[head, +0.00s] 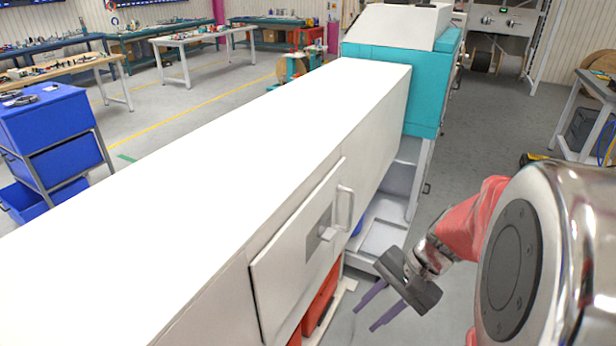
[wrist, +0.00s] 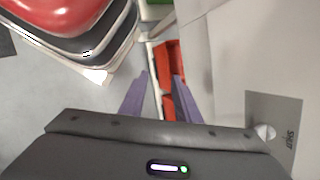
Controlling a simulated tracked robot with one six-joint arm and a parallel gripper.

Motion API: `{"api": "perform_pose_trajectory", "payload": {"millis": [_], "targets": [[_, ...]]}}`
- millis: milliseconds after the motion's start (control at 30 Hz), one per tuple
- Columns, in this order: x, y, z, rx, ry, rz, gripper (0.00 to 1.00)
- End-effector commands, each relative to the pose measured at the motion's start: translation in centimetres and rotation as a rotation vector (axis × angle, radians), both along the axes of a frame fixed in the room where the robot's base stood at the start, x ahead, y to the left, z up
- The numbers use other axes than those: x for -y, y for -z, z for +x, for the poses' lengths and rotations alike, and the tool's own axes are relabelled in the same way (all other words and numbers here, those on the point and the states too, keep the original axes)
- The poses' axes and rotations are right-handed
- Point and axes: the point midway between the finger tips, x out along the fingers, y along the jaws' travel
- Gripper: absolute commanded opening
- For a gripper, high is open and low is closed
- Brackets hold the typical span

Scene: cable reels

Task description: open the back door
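The back door (head: 290,265) is a white panel on the side of a long white machine cabinet, and it looks slightly ajar or raised from the cabinet face. It has a white bar handle (head: 344,208) near its right edge and a grey plate (head: 319,238) with a small latch knob. The plate also shows at the right of the wrist view (wrist: 272,125), with lettering and a round knob. My gripper (head: 370,311) is to the right of the door and apart from it. Its two purple fingers (wrist: 157,95) are spread with nothing between them.
The long white cabinet (head: 215,165) runs to a teal machine housing (head: 430,95). Red parts (head: 320,303) stand under the door, and a grey step (head: 385,236) lies beyond it. Blue bins (head: 50,130) stand at left. Grey floor right of the cabinet is open.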

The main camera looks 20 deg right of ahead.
Motion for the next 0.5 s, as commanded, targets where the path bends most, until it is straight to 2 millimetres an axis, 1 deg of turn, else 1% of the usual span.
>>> {"api": "perform_pose_trajectory", "payload": {"millis": [100, 267, 367, 500], "targets": [[0.7, 0.8, 0.9, -0.030, 0.133, 0.120, 0.29], [1.8, 1.5, 2.6, -0.056, 0.315, 0.288, 0.29], [2.8, 1.7, 3.9, -0.065, 0.431, 0.401, 0.29], [4.7, 1.7, 5.9, -0.068, 0.597, 0.569, 0.29]]}}
